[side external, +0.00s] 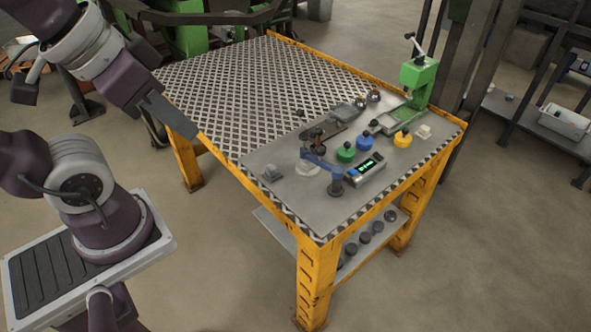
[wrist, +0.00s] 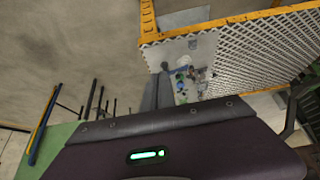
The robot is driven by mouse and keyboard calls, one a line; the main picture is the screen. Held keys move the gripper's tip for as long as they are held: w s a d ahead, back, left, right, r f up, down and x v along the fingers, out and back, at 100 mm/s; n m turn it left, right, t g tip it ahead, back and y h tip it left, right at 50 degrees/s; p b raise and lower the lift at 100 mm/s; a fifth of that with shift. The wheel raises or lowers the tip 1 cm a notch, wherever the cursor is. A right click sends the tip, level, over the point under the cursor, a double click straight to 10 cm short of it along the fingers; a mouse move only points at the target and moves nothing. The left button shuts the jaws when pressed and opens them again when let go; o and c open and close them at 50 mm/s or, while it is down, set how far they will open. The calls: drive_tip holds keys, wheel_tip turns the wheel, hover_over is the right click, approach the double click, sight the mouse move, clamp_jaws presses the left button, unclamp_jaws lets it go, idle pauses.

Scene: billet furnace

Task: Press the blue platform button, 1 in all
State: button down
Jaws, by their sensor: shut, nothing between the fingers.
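The blue platform button (side external: 364,143) is a round blue base with a dark knob on top. It sits on the grey panel at the right part of the table, between a green button (side external: 346,152) and a yellow button (side external: 402,138). My gripper (side external: 192,133) is shut and empty, off the table's left edge in the side view, well away from the blue button. In the wrist view the gripper fingers (wrist: 157,92) point toward the table. The buttons are too small there to tell apart with certainty.
The yellow-framed table (side external: 312,238) has a perforated metal top (side external: 250,80) at the back left. A blue clamp-like fixture (side external: 320,163), a box with a green display (side external: 370,167) and a green press (side external: 418,80) stand near the buttons. Open floor lies in front.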

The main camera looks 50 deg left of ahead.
drive_tip(key=g, duration=0.2)
hover_over(352, 170)
drive_tip(key=s, duration=0.4)
wheel_tip(352, 170, down, 18)
drive_tip(key=shift+w+f, duration=0.1)
drive_tip(key=shift+f, duration=0.1)
drive_tip(key=x, duration=0.8)
drive_tip(key=s+x, duration=0.1)
drive_tip(key=x, duration=0.3)
drive_tip(key=shift+f, duration=1)
